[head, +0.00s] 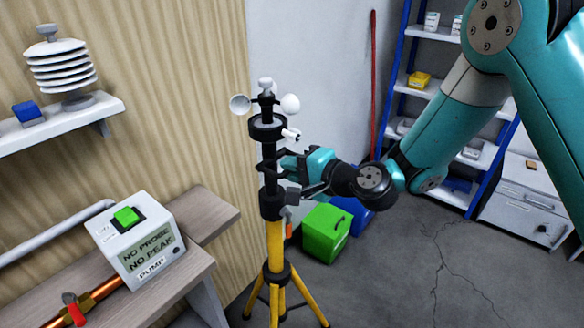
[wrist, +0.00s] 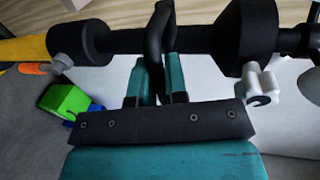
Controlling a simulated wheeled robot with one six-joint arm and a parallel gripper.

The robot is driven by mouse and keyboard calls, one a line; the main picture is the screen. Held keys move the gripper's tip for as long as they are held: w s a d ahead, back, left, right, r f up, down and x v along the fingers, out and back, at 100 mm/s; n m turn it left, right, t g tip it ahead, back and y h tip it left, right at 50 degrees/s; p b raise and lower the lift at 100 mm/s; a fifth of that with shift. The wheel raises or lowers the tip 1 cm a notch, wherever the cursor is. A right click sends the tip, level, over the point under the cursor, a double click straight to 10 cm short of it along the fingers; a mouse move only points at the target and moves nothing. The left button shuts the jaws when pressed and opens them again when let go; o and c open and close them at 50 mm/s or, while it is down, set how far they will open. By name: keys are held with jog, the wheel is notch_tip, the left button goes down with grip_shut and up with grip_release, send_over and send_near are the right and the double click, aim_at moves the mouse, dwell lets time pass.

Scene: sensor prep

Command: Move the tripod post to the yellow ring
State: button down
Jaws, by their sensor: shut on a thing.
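The tripod post (head: 274,245) stands upright in the head view, with yellow lower tube and legs and a black upper part. A small cup wind sensor (head: 265,98) sits on its top. My gripper (head: 283,164) reaches in from the right and is shut on the post's black side handle. In the wrist view the post (wrist: 100,42) runs across the top, and my gripper (wrist: 158,82) has its teal fingers around the black handle (wrist: 158,35). The feet are partly cut off by the lower edge of the head view. I see no yellow ring in either view.
A bench with a white pump box (head: 135,240) stands at left, below a wall shelf (head: 60,125). A green bin (head: 325,232) and a blue bin (head: 352,215) sit behind the post. Blue-framed shelving (head: 390,75) is at the back. Cracked floor (head: 420,270) is clear at right.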

aim_at(296, 109)
notch_tip(296, 109, up, 14)
jog(key=p, duration=0.7)
jog(key=shift+f+p, duration=0.2)
jog(key=shift+p, duration=0.1)
jog(key=c, duration=1.2)
grip_release()
jog(key=shift+f, duration=0.15)
jog(key=shift+s+d+b, duration=0.2)
jog(key=shift+d+b, duration=0.15)
jog(key=shift+b, duration=0.05)
jog(key=shift+b+v, duration=4.6)
jog(key=shift+v, duration=3.75)
